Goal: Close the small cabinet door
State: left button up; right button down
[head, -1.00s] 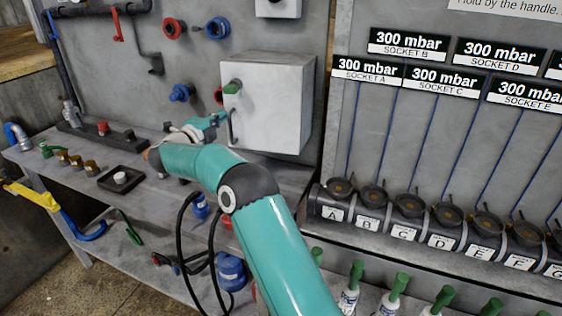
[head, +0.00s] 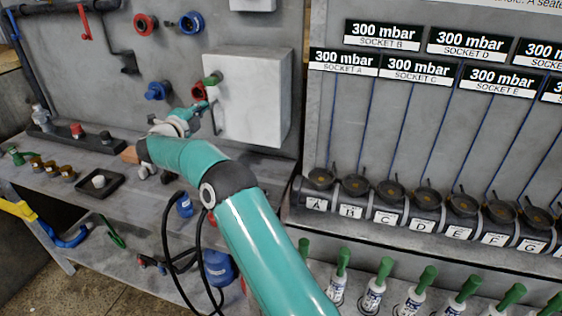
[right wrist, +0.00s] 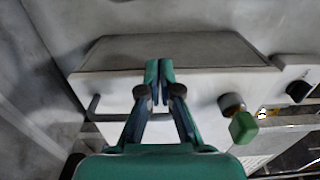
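The small pale cabinet (head: 255,95) is mounted on the grey back wall in the head view. A green knob (head: 212,78) and a dark bar handle (head: 216,118) are at its left side. I cannot tell exactly how far its door stands open. My right gripper (head: 205,105) is at that left side, close to the handle. In the right wrist view, my right gripper (right wrist: 159,72) has its fingertips together in front of the cabinet (right wrist: 205,88), with the green knob (right wrist: 243,127) to the right. Nothing shows between the fingertips; contact is unclear. My left gripper is not in view.
Red and blue valves (head: 157,90) are on the wall left of the cabinet. A grey bench (head: 120,160) below holds small fittings and a black tray (head: 100,184). Labelled sockets (head: 388,193) line a ledge at right, with green-topped bottles (head: 373,290) below.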

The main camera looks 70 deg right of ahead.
jog(key=shift+d+r, duration=0.1)
jog(key=shift+r, duration=0.15)
